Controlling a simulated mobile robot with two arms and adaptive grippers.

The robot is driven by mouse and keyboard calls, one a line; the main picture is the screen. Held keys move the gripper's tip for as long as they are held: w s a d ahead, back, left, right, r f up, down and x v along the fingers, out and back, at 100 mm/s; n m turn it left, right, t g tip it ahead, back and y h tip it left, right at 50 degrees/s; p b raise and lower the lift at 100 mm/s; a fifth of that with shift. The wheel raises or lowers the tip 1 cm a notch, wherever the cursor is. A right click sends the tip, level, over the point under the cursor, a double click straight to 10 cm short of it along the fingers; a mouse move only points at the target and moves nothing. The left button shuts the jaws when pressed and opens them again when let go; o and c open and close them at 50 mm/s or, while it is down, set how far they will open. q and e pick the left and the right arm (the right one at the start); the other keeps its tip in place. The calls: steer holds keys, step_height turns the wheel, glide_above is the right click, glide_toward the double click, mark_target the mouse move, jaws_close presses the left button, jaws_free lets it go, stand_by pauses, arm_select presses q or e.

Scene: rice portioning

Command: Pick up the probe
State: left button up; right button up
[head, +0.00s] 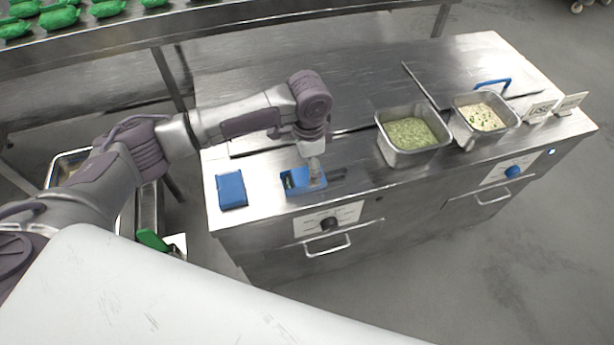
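My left arm reaches in from the left, and its gripper (315,172) points down over the front edge of the steel counter. A blue device (296,181) with a small dark and green patch on top lies right at the gripper, which partly covers it. I cannot tell whether the fingers touch it or are open or shut. A dark, slim thing (338,175) lies just right of the fingers; it may be the probe, but it is too small to be sure. My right gripper is not in view.
A blue block (231,190) lies to the left on the counter (265,202). Two steel pans, one with green food (410,133) and one with pale food (483,117), stand to the right, beside small white signs (541,110). Green packs (60,18) lie on a shelf at upper left.

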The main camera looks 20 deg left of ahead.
arm_select(q)
steer(key=f, duration=0.1)
steer(key=f+p, duration=0.1)
steer(key=f, duration=0.2)
steer(key=shift+w+d+f+p, duration=0.1)
steer(key=shift+w+d+p, duration=0.05)
steer(key=shift+w+p, duration=0.2)
steer(key=shift+f, duration=0.55)
steer(key=c, duration=1.2)
steer(key=shift+c, duration=0.2)
steer(key=shift+r, duration=0.55)
step_height(320, 180, up, 2)
steer(key=shift+r+b, duration=0.2)
steer(key=shift+b, duration=0.5)
steer(key=d+r+p, duration=0.4)
steer(key=d+r, duration=0.7)
steer(key=r, duration=0.2)
steer(key=shift+s+d+r+p, duration=0.2)
steer(key=shift+d+r+p, duration=0.1)
steer(key=shift+d+p, duration=0.1)
